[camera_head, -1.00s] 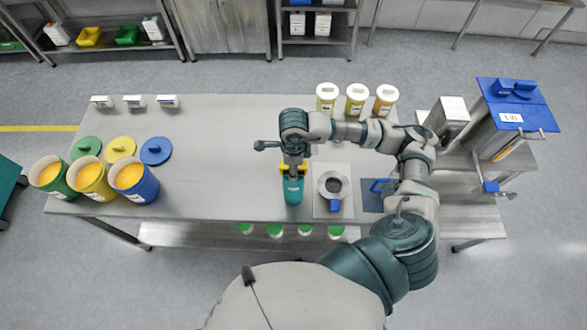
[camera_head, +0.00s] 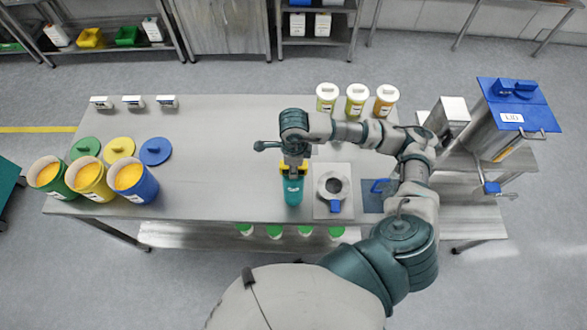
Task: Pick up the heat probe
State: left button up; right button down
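A teal cylindrical container (camera_head: 293,193) with a white label stands near the front edge of the table. A yellow part (camera_head: 285,170) shows at its top; it may be the handle of the heat probe, but most of it is hidden under my gripper. My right gripper (camera_head: 294,170) points down from above, directly over the container, with its fingers at the yellow part. The fingers are too small and covered to show whether they are closed on it. My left gripper is not in view.
Green, yellow and blue tubs (camera_head: 90,180) stand at the left, with lids behind them. A plate with a round opening (camera_head: 333,212) lies right of the container. Three lidded jars (camera_head: 356,98) stand at the back. A blue-lidded machine (camera_head: 512,92) is at the right. The table's middle-left is clear.

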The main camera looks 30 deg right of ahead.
dwell(0.3)
jog(key=shift+r+p, duration=0.3)
jog(key=shift+p, duration=0.35)
notch_tip(320, 180, up, 8)
jog(key=shift+w+b, duration=0.1)
jog(key=shift+b, duration=0.65)
notch_tip(320, 180, up, 40)
jog(key=p, duration=0.4)
jog(key=shift+f, duration=0.1)
dwell(0.4)
